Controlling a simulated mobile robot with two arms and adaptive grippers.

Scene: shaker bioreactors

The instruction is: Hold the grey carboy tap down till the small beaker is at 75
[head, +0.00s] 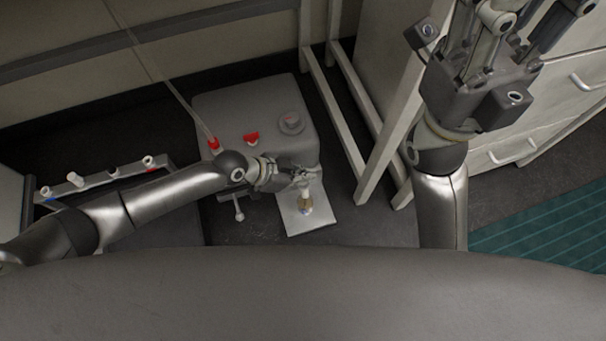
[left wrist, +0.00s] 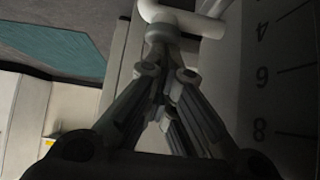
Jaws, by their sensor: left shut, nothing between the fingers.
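The grey carboy (head: 225,112) stands on the dark floor, with several number marks on its wall (left wrist: 275,75) in the left wrist view. Its pale tap (left wrist: 190,20) shows at the top of that view. My left gripper (head: 296,177) is shut and empty at the carboy's front lower right. Its closed tips (left wrist: 160,32) are right at the tap; whether they press it I cannot tell. The small beaker (head: 306,206) stands just below the gripper on a white plate; its level is too small to read. My right gripper (head: 530,22) is raised, its fingertips cut off.
The white plate (head: 297,226) lies in front of the carboy. A low rack (head: 100,178) with several fittings stands at the left. A pale stand frame (head: 378,150) and drawers (head: 510,145) are at the right. A thin tube (head: 185,105) runs up from the carboy.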

